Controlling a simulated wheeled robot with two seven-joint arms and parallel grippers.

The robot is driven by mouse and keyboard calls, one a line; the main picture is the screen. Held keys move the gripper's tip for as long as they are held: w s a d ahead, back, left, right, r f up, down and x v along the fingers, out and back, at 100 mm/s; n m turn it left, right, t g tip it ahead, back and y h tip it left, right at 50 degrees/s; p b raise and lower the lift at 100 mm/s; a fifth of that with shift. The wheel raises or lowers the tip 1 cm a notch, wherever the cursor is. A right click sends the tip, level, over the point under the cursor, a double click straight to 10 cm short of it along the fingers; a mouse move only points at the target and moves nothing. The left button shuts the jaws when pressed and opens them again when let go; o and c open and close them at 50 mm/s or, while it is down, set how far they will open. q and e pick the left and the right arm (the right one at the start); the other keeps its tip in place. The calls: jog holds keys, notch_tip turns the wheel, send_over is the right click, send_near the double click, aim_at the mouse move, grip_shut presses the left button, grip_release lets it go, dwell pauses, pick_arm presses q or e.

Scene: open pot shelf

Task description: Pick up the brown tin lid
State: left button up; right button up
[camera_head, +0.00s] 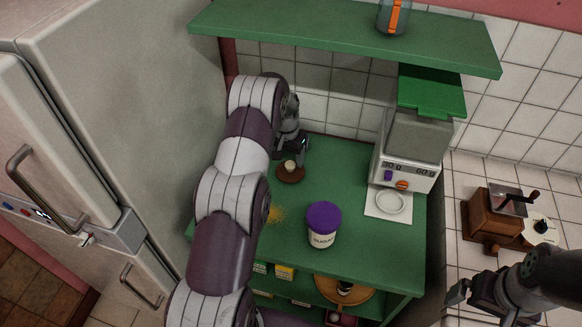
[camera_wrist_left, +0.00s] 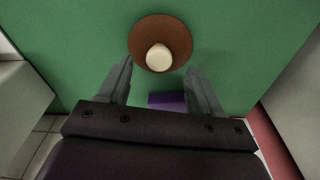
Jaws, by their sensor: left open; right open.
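The brown tin lid (camera_head: 291,174) is a flat brown disc with a cream knob, lying on the green shelf top near the back left. It also shows in the left wrist view (camera_wrist_left: 145,33), with its knob just ahead of and between the fingertips. My left gripper (camera_head: 301,147) is open and empty, close to the lid. In the left wrist view its two fingers (camera_wrist_left: 160,68) are spread, one on each side of the knob's line. My right gripper (camera_head: 458,291) is open at the lower right, far from the lid.
A white jar with a purple lid (camera_head: 323,218) stands right of my left arm. A scale (camera_head: 410,150) and a white mat with a dish (camera_head: 389,205) are at the right. A brown grinder (camera_head: 492,215) stands on the tiled counter. A green upper shelf (camera_head: 345,35) overhangs the back.

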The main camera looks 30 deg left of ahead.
aim_at(290, 164)
pick_arm(q)
notch_tip(290, 164, down, 2)
jog(key=shift+d+f, duration=0.1)
jog(key=shift+f, duration=0.05)
jog(key=shift+w+f, duration=0.15)
jog(key=shift+f, duration=0.2)
pick_arm(e)
jog(key=shift+r, duration=0.6)
pick_arm(q)
jog(key=c, duration=1.1)
jog(key=shift+r, duration=0.1)
